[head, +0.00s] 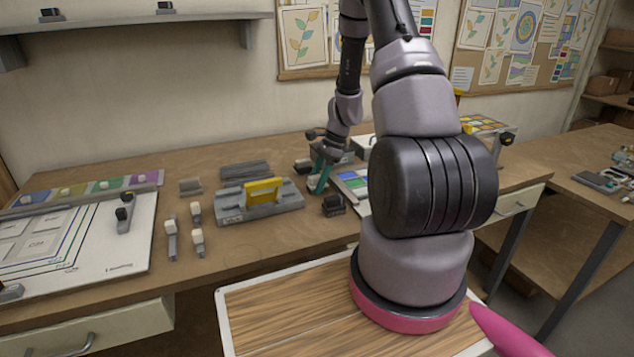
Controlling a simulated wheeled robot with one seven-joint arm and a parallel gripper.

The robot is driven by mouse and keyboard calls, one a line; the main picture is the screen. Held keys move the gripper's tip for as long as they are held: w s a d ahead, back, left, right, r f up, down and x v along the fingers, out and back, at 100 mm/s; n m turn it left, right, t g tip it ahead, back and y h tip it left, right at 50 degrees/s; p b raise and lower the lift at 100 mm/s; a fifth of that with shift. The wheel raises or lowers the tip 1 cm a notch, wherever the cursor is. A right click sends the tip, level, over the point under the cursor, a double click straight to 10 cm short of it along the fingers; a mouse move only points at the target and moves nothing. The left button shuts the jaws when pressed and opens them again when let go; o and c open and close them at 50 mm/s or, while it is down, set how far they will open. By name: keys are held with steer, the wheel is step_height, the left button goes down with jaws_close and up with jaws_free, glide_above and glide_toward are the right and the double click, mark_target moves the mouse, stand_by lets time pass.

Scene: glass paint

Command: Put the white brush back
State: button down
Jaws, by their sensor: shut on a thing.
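My gripper (319,178), with teal fingers, is at the middle of the workbench, just right of the grey stand with the yellow piece. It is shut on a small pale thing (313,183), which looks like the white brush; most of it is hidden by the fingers. Several other small grey tools with pale tops (172,238) stand or lie on the bench left of the grey stand.
The grey stand (262,207) holds a yellow piece (263,190). A white drawing board (118,240) lies at the left. The front middle of the workbench (270,243) is clear.

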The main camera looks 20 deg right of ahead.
steer(key=shift+c, duration=1.5)
jaws_free()
steer(key=shift+f, duration=0.15)
steer(key=v, duration=1.2)
steer(key=s+a+r+n+t, duration=0.1)
steer(key=s+a+r+n, duration=0.2)
steer(key=r, duration=0.8)
steer(key=s+a+r+n+t+h, duration=0.1)
steer(key=s+a+r+n+t, duration=0.1)
steer(key=s+r, duration=0.3)
steer(key=s+a+r+n+t, duration=0.2)
steer(key=s+a+r+n, duration=0.2)
steer(key=s+r+n, duration=0.1)
steer(key=s+a+r+n+t+h, duration=0.1)
steer(key=s+a+r+n+t, duration=0.1)
steer(key=s+r, duration=0.5)
steer(key=shift+s+a+r+n+h, duration=0.2)
steer(key=shift+s+a+n+h, duration=0.1)
steer(key=shift+s+a+n, duration=0.65)
steer(key=shift+w, duration=0.1)
